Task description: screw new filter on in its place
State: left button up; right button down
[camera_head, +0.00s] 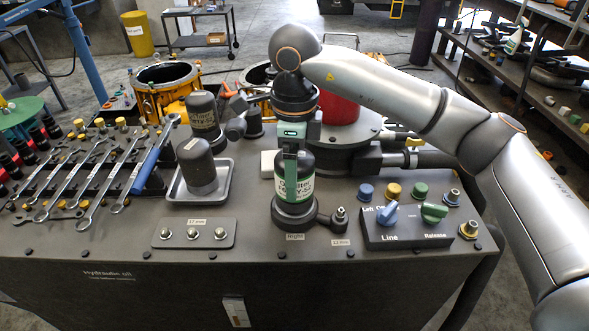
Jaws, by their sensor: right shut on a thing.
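A dark filter with a white and green label (305,187) stands upright at the front middle of the bench, by the sign "Right". Its lower end meets a dark round base (296,217); I cannot tell whether it is threaded on. My right gripper (291,158) points down from above and is shut on the filter's upper part, hiding some of it. A dark canister without a readable label (197,160) stands in a grey tray (222,187). My left gripper is not in view.
A control box (405,233) with blue and green knobs is just right of the filter. A small fitting (340,217) sits beside its base. Wrenches (95,190) lie on the left. A round housing with a red part (338,108) is behind my right gripper.

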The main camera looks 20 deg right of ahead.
jog(key=shift+f, duration=0.1)
dwell(0.8)
grip_release()
notch_tip(320, 180, up, 7)
jog(key=p, duration=0.5)
dwell(0.4)
